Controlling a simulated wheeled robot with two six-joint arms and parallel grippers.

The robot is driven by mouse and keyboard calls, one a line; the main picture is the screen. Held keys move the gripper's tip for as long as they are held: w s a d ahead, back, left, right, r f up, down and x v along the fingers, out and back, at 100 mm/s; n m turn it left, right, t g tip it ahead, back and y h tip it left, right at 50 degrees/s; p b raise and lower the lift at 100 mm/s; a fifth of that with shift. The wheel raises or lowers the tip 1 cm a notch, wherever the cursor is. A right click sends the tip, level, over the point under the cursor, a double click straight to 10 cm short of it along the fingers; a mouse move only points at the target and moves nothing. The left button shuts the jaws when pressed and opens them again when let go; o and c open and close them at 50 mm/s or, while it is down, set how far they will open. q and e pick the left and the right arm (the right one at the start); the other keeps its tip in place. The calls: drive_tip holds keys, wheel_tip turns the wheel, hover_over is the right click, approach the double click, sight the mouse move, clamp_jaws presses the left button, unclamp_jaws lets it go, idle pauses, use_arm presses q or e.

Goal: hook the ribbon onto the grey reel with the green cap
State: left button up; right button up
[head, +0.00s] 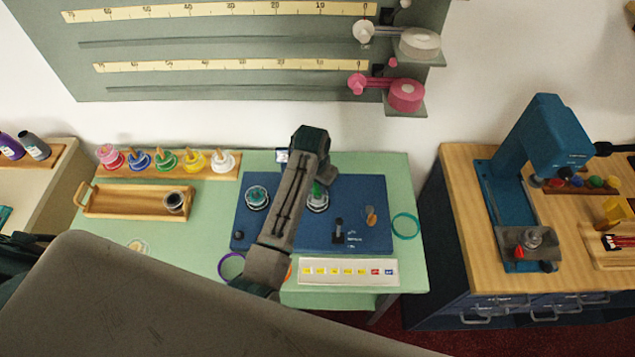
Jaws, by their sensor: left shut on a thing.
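The grey reel with the green cap (318,202) stands on the blue plate (360,187), partly covered by my left arm. A second pale reel with a teal-green top (256,197) stands at the plate's left. My left arm comes in from the lower left and folds down over the plate. My left gripper (319,190) is by the green-capped reel, mostly behind its own arm. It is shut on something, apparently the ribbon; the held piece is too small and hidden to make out. Whether it touches the reel I cannot tell. My right gripper is not in view.
A wooden tray (125,202) and a rack of coloured spools (165,160) are at the left. A teal ring (405,226) and a purple ring (231,265) flank the plate. A label strip (347,271) lies in front. A blue press (545,130) stands on the right cabinet.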

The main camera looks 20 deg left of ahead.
sight(318, 198)
use_arm(q)
drive_tip(key=shift+f, duration=0.75)
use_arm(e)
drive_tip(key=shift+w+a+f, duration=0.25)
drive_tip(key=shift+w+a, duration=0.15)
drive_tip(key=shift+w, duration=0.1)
use_arm(q)
drive_tip(key=shift+f+b, duration=0.35)
drive_tip(key=shift+f, duration=0.05)
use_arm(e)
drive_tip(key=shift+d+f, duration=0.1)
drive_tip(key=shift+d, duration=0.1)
use_arm(q)
drive_tip(key=shift+f, duration=0.1)
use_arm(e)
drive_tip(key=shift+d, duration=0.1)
use_arm(q)
drive_tip(key=o, duration=1)
